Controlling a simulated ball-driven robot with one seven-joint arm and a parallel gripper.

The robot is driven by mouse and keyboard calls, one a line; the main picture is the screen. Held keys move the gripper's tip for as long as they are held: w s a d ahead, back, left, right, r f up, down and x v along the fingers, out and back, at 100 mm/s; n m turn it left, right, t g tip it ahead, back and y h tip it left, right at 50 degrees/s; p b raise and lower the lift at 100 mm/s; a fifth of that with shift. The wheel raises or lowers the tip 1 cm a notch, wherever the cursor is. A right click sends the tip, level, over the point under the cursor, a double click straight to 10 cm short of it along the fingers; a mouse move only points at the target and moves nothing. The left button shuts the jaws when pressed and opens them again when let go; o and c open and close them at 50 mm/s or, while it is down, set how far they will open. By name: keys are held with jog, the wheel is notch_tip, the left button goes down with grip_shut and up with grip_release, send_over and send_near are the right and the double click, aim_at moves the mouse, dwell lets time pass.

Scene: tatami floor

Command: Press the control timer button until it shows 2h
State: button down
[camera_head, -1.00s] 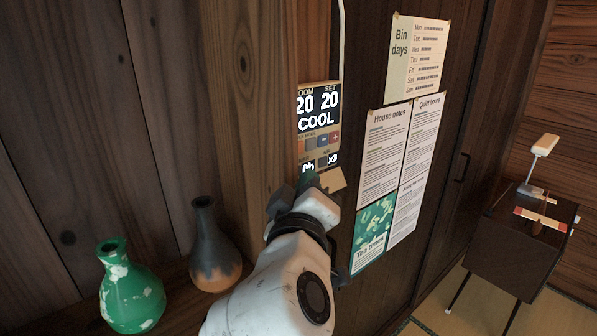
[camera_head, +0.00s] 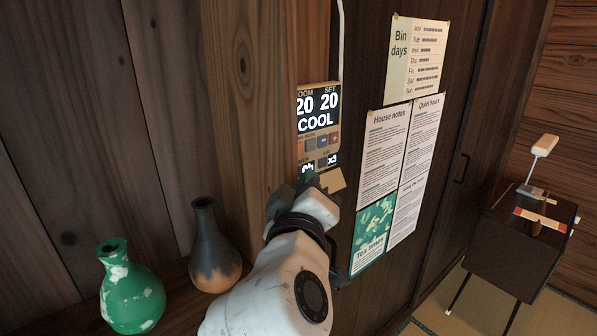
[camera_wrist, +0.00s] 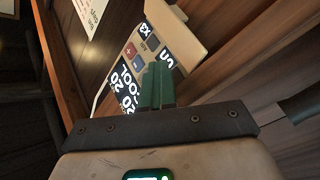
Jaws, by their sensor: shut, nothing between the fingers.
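The control panel (camera_head: 318,122) is mounted on the wooden post. Its screen reads room 20, set 20 and COOL. Below are an orange button, a grey button, a blue button and a red plus button (camera_head: 334,138). Near its bottom edge a small display reads what looks like 0h, partly hidden, with x3 to its right. My gripper (camera_head: 309,181) is shut and empty, its green fingertips at the panel's lower part. In the wrist view the panel (camera_wrist: 129,75) appears rotated, with the shut green fingers (camera_wrist: 157,84) in front of it. Whether they touch it I cannot tell.
A tan flap (camera_head: 333,181) sticks out below the panel, beside my gripper. A dark vase (camera_head: 212,245) and a green vase (camera_head: 131,290) stand on a shelf at left. Paper notices (camera_head: 388,150) hang at right. A small dark table (camera_head: 522,240) stands further right.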

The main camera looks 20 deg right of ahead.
jog(key=shift+w+a+r+y, duration=0.15)
jog(key=shift+w+a+y, duration=0.15)
jog(key=shift+a, duration=0.2)
jog(key=shift+s+d+f+p, duration=0.1)
jog(key=shift+s+d, duration=0.2)
jog(key=shift+s, duration=0.5)
jog(key=shift+s+d+f+p, duration=0.15)
jog(key=shift+s+d, duration=0.1)
jog(key=shift+s, duration=0.5)
jog(key=shift+s+d+f+p, duration=0.1)
jog(key=shift+s+d, duration=0.2)
jog(key=shift+s, duration=0.5)
jog(key=shift+d, duration=0.1)
